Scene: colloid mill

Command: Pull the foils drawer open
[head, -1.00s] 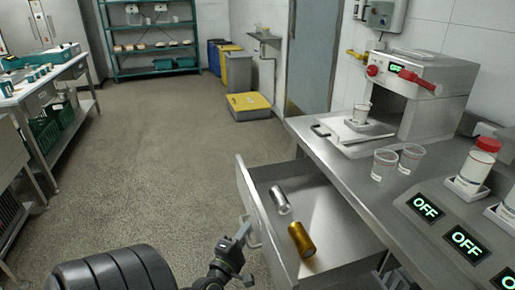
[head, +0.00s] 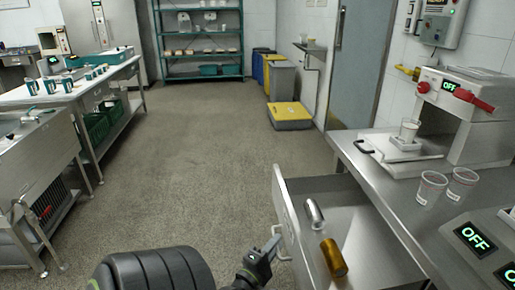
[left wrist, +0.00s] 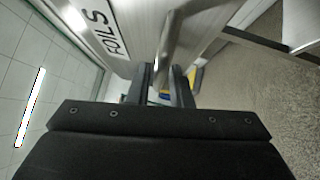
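The foils drawer (head: 297,230) stands pulled out from under the steel counter, its inside in view. A silver roll (head: 314,213) and a gold roll (head: 333,257) lie in it. Its front shows the FOILS label (left wrist: 106,32) in the left wrist view. The drawer handle (head: 284,246) is a metal bar, which also shows in the left wrist view (left wrist: 171,45). My left gripper (head: 272,245) is at the handle; in the left wrist view its narrowly spaced fingers (left wrist: 165,85) have the bar between them and look shut on it. My right gripper is not in view.
The counter (head: 385,190) above holds two clear cups (head: 445,188) and a machine (head: 470,110) with a cup on its tray. Open floor (head: 200,170) lies left of the drawer. A steel table (head: 75,95) stands further left, bins (head: 280,78) at the back.

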